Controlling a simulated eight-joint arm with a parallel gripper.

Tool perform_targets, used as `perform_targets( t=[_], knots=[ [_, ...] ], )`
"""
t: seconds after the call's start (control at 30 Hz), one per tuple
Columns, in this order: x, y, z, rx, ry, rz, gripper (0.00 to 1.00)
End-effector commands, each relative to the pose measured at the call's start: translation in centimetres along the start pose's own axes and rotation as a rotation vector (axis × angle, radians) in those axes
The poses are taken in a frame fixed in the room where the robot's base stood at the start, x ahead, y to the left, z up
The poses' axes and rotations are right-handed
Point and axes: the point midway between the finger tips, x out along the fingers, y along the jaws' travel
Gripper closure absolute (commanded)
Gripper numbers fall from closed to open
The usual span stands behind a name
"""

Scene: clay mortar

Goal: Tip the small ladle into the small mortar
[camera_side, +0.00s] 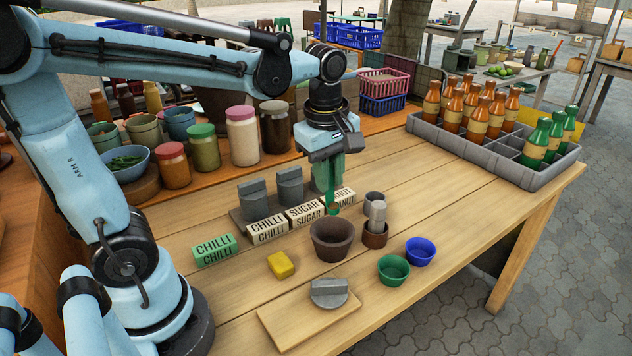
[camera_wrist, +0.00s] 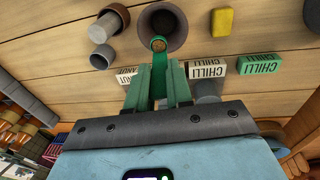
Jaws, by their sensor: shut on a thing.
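The small ladle (camera_wrist: 159,68) is green, and my gripper (camera_side: 329,172) is shut on its handle. In the wrist view the two green fingers (camera_wrist: 160,84) stand on either side of the handle. The ladle's cup (camera_wrist: 158,43) shows something brown inside. The small mortar (camera_side: 332,240), a dark brown bowl, stands on the table below the gripper. In the side view the ladle's lower end (camera_side: 333,209) hangs just above the mortar's back rim. In the wrist view the cup overlaps the near rim of the mortar (camera_wrist: 176,22). I cannot tell whether they touch.
A brown cup with a grey pestle (camera_side: 377,218) stands close right of the mortar. Green (camera_side: 393,270) and blue (camera_side: 420,251) bowls stand farther right. Lettered blocks (camera_side: 267,229) and grey weights lie behind left. A yellow block (camera_side: 281,265) and a board (camera_side: 308,318) lie in front.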

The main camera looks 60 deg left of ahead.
Motion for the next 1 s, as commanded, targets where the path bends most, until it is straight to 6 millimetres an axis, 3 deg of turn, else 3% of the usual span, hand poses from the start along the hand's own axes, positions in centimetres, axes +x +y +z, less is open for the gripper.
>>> perform_targets(
  t=[1.0],
  knots=[
    [4.2, -4.0, 2.5, 0.005, 0.371, 0.643, 1.0]
  ],
)
